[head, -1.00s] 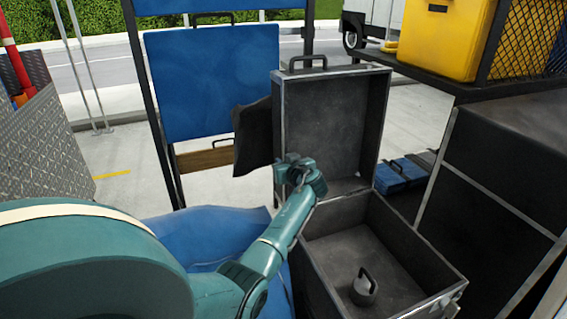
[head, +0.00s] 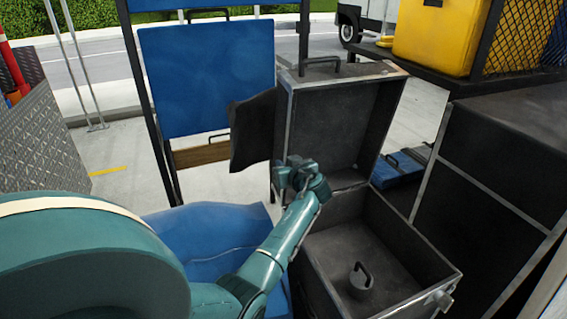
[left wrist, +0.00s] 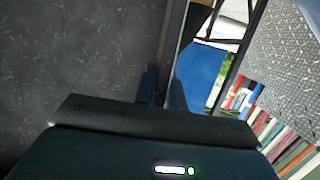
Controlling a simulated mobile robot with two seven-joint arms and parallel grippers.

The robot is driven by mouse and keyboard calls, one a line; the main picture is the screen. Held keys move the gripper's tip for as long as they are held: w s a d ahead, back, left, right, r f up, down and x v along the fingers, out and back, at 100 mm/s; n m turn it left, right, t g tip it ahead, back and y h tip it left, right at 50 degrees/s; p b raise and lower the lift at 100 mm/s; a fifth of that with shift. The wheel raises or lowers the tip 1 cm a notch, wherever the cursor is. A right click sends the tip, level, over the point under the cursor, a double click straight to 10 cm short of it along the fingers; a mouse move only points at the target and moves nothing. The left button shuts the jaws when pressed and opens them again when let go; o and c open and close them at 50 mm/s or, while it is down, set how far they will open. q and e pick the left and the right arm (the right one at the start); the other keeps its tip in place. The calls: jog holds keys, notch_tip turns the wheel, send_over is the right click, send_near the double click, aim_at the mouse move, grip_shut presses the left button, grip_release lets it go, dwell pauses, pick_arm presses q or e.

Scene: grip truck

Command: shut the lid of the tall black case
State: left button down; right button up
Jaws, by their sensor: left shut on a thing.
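The tall black case stands open in the head view. Its box (head: 425,245) is at the lower right, and its lid (head: 345,115) stands up from the rear, leaning slightly, with a handle on its top edge. My left gripper (head: 291,170) is shut on the lid's left side edge, low down. In the left wrist view, the lid's metal edge (left wrist: 172,45) runs between the fingers (left wrist: 165,90), with the dark lid panel to the left. The fingertips are partly hidden in the head view. My right gripper is not in view.
A small dark object with a handle (head: 361,278) sits inside the box. A dark cloth-like piece (head: 252,130) hangs left of the lid. A large black cabinet (head: 500,185) stands close on the right. A blue cover (head: 205,235) lies left of the case.

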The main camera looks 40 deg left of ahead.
pick_arm(q)
jog(key=shift+d, duration=0.2)
jog(key=shift+s+d+f, duration=0.15)
jog(key=shift+s+d, duration=0.3)
jog(key=shift+d, duration=0.35)
jog(key=shift+s+d+f, duration=0.15)
jog(key=shift+s+d, duration=0.3)
jog(key=shift+d, duration=0.35)
jog(key=shift+s+d+f+b, duration=0.25)
jog(key=shift+s+d, duration=0.05)
jog(key=shift+d, duration=0.25)
jog(key=shift+s+d+f+b, duration=0.2)
jog(key=shift+s+d+b, duration=0.1)
jog(key=shift+d, duration=0.25)
jog(key=shift+s+d+f+b, duration=0.25)
jog(key=shift+d, duration=0.3)
jog(key=shift+s+d+f+b, duration=0.4)
jog(key=shift+d+f+b, duration=0.15)
jog(key=shift+d, duration=0.2)
jog(key=shift+s+d+f+b, duration=0.4)
jog(key=shift+d+b, duration=0.1)
jog(key=shift+d, duration=0.2)
